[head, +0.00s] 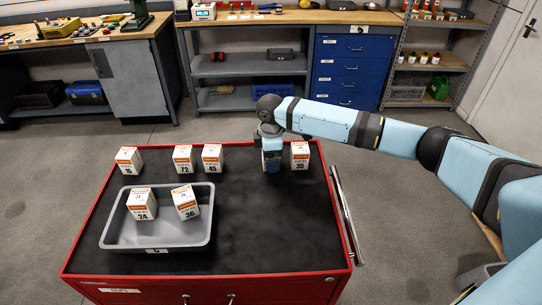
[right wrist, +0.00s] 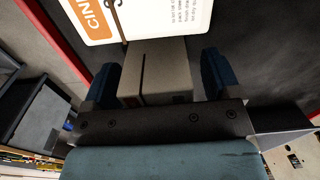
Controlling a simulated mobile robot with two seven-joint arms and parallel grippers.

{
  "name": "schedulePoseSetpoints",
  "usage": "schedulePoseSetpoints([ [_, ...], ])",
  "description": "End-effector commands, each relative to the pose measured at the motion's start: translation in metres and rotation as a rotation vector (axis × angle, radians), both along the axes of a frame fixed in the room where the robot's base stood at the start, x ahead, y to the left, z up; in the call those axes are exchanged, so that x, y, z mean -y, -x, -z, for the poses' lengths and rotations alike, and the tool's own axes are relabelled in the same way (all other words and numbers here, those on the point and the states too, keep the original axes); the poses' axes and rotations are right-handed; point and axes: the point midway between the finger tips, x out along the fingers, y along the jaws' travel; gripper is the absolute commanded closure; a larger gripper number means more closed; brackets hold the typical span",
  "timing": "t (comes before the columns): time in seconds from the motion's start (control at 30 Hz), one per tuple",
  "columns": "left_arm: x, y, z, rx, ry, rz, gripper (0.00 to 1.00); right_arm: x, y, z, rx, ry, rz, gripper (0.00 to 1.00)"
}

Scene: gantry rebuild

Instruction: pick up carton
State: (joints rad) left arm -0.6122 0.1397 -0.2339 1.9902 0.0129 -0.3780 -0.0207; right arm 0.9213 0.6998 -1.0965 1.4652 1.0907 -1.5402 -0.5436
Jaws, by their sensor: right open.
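White cartons with orange bands stand on the black mat (head: 250,215) of a red cabinet: one marked 16 (head: 130,161), 72 (head: 184,159), 45 (head: 212,158) and 35 (head: 300,156). Cartons marked 24 (head: 142,205) and 36 (head: 187,205) are in a grey tray (head: 157,242); the 36 one leans. My right gripper (head: 271,162) is low over the mat, just left of the 35 carton. In the right wrist view the gripper (right wrist: 160,72) is open, with a white carton (right wrist: 165,18) ahead of its fingers; its number is out of view. My left gripper is not visible.
The red cabinet (head: 210,288) has a raised rim and a metal handle (head: 346,215) on its right side. The mat's front right is clear. A workbench (head: 290,17) with blue drawers (head: 350,72) and a shelf rack (head: 440,60) stand behind, across open floor.

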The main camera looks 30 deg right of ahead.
Motion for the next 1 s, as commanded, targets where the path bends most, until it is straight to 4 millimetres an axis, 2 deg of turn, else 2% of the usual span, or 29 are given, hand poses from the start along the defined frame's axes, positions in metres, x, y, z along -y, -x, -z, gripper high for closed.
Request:
schedulePoseSetpoints([
  [0.3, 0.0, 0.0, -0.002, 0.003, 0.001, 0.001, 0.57, 0.0, 0.0, 0.007, 0.001, -0.001, 0.001, 0.17],
  [0.5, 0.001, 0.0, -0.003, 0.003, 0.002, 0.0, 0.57, 0.0, 0.0, 0.007, 0.001, -0.001, 0.001, 0.63],
  [0.57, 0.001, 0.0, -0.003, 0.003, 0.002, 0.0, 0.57, 0.0, 0.0, 0.007, 0.001, -0.001, 0.001, 0.74],
  [0.87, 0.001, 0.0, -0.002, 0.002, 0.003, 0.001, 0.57, 0.0, 0.0, 0.005, 0.002, 0.0, 0.001, 0.74],
  [1.0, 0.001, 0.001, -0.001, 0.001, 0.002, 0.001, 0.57, 0.0, -0.001, -0.004, 0.002, 0.0, 0.0, 0.74],
])
